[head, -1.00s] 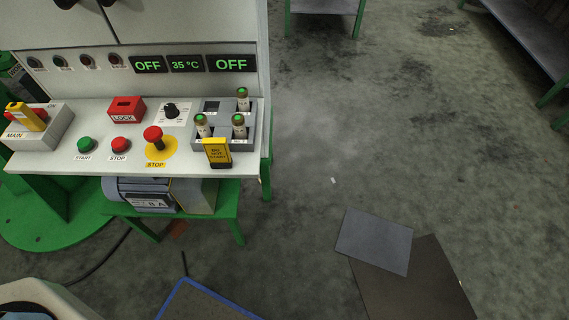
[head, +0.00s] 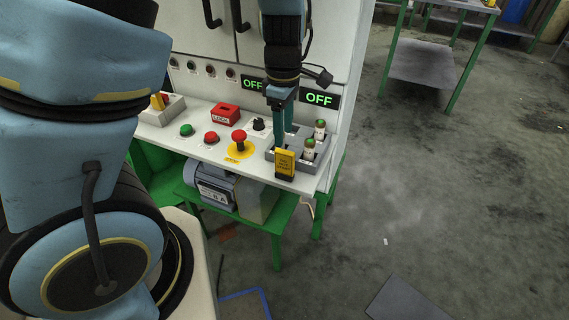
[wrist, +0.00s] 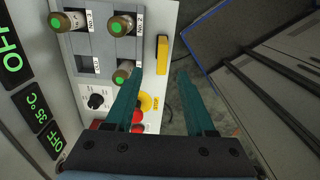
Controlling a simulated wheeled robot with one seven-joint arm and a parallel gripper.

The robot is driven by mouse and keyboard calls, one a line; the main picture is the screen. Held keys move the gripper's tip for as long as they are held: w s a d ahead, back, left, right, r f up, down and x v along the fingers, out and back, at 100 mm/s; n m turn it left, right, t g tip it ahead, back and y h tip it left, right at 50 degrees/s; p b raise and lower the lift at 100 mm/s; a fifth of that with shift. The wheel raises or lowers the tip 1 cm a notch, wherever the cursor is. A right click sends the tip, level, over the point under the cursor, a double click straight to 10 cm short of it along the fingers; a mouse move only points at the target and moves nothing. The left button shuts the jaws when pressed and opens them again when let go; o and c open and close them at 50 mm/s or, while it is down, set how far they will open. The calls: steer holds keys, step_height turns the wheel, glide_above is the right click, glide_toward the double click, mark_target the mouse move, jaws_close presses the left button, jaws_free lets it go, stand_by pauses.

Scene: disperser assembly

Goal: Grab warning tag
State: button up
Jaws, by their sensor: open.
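The yellow warning tag (head: 285,162) stands upright in a dark base at the front edge of the white panel, in front of the grey rack. In the wrist view the tag (wrist: 162,55) shows nearly edge-on, just beyond the fingertips and between their lines. My gripper (wrist: 159,74) is open, its two teal fingers apart with nothing between them. In the head view my gripper (head: 281,142) points down just above and behind the tag. I cannot tell from these views whether a finger touches it.
The grey rack (wrist: 88,42) holds green-capped bottles (wrist: 120,25), one close to the left finger. Red stop button (head: 239,138), red lock box (head: 225,113) and black knob (wrist: 96,101) sit on the panel.

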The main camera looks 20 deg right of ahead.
mark_target(285, 163)
steer(key=shift+s+d+f, duration=0.1)
steer(key=shift+d+f, duration=0.05)
steer(key=shift+f, duration=0.3)
step_height(285, 163, down, 10)
steer(key=shift+s, duration=0.15)
jaws_close()
stand_by(0.4)
